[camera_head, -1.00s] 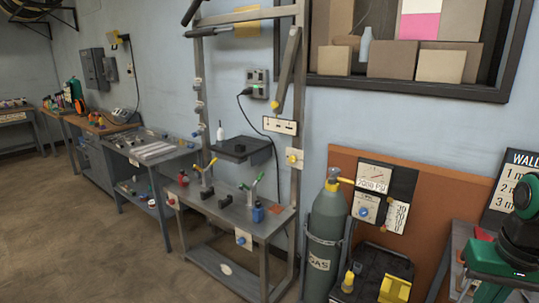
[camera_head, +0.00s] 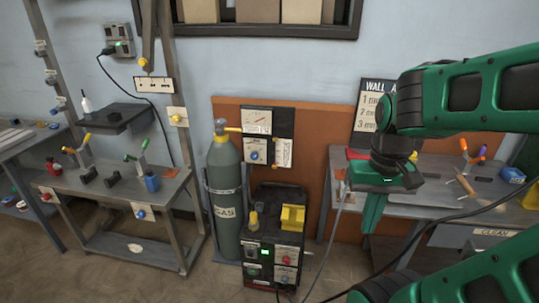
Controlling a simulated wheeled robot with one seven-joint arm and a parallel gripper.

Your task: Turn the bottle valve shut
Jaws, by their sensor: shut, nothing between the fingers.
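The gas bottle (camera_head: 225,190) is a tall grey-green cylinder marked GAS, upright in a dark holder left of the orange-brown board. Its valve (camera_head: 221,130) is on top, with a yellow part (camera_head: 234,129) pointing right towards the gauge panel. Whether the valve is open or shut cannot be told. My gripper (camera_head: 384,178) is at the right, on the end of my green arm, well right of the bottle and not touching it. It is shut and empty; its fingertips are hard to make out.
A gauge panel (camera_head: 257,121) hangs beside the valve. A black machine (camera_head: 274,238) with a yellow block (camera_head: 293,217) stands right of the bottle. A steel frame bench (camera_head: 115,194) stands left. A workbench (camera_head: 440,183) lies behind my arm. The floor in front is partly clear.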

